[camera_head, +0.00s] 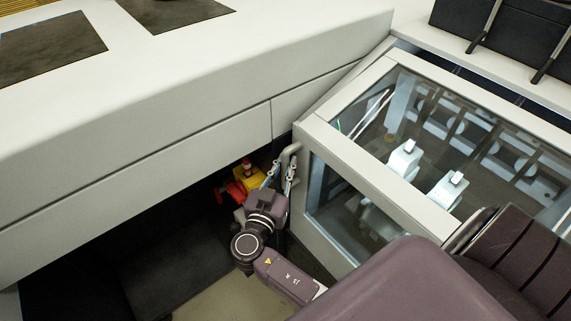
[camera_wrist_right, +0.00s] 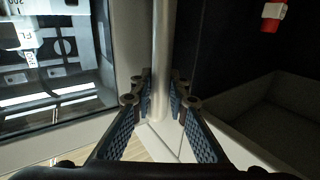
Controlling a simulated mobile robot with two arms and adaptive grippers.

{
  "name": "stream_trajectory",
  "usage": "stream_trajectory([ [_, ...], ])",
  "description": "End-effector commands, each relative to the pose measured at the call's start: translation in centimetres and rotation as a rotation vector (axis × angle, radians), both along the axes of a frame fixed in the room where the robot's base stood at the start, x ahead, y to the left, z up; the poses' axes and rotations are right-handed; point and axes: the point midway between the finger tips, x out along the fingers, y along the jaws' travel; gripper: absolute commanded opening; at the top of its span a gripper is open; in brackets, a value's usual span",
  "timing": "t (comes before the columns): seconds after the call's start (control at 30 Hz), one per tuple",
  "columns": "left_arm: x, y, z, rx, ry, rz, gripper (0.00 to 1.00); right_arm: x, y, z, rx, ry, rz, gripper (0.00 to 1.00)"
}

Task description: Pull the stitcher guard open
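The stitcher guard (camera_head: 360,160) is a pale framed cover with clear panes at the right of the head view. It looks closed over the machine. A grey bar handle (camera_head: 291,152) stands at its left corner; in the wrist view the handle (camera_wrist_right: 163,50) runs upright between my fingers. My right gripper (camera_head: 279,176) reaches up to the handle. Its two fingers (camera_wrist_right: 163,92) are on either side of the bar, with a slim gap seeming to show, so it looks open around it. Part of the handle is hidden behind the gripper. My left gripper is not in view.
A long pale machine housing (camera_head: 180,130) fills the left. A yellow and red switch box (camera_head: 248,179) sits just left of my right gripper, under the housing. White blocks (camera_head: 405,158) show behind the guard's pane. Dark space (camera_head: 165,240) lies below the housing.

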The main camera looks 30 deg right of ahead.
Motion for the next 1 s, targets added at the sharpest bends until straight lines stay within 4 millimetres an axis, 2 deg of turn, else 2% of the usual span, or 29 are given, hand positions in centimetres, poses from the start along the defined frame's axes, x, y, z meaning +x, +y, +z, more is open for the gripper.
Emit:
stream_trajectory([
  [0.1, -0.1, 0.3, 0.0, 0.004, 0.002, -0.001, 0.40, 0.0, 0.0, 0.0, 0.000, 0.000, 0.000, 0.00],
  [0.4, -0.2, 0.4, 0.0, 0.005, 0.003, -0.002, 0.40, -0.1, 0.0, 0.0, 0.000, 0.000, 0.000, 0.00],
  [0.57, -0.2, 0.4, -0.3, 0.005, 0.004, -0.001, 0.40, -1.0, 0.0, -0.2, 0.000, 0.001, 0.000, 0.00],
  [0.77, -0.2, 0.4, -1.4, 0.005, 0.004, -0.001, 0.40, -4.8, -0.4, -0.5, 0.001, 0.005, -0.002, 0.00],
  [1.0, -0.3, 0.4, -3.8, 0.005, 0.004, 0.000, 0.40, -11.8, -1.0, -0.8, 0.001, 0.007, -0.003, 0.00],
])
